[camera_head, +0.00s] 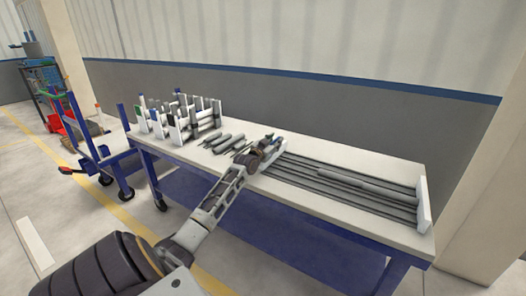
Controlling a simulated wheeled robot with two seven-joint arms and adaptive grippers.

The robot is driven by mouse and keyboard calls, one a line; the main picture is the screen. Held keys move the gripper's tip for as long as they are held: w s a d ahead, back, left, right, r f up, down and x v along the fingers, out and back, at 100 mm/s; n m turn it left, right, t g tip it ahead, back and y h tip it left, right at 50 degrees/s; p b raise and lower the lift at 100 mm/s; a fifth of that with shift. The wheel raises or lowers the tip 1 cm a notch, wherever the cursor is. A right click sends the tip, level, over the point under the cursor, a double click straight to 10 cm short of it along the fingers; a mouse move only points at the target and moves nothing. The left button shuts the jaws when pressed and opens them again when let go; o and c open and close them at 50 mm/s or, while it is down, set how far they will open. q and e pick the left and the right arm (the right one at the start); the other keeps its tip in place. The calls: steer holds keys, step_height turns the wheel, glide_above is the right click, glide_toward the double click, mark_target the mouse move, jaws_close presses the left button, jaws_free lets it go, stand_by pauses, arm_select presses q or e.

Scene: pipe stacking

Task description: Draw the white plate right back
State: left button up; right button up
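A white plate (423,204) stands upright at the right end of a rack of long grey rods or pipes (345,186) on the table. Another white piece, likely a second plate (273,157), shows at the rack's left end, partly hidden behind my gripper. My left gripper (262,146) is at that left end, close beside or touching the white piece; I cannot tell which. Its fingers are small and dark here, so whether they are open or shut on something is unclear. My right gripper is not in view.
The white-topped table (340,224) has blue legs. White stands with pipes (183,116) fill its left part, with several loose grey pipes (222,142) between them and my gripper. A blue cart (88,135) stands at left. The table's front strip is clear.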

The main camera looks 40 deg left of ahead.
arm_select(q)
steer(key=shift+v, duration=5.3)
steer(key=shift+a, duration=0.15)
steer(key=shift+s, duration=0.15)
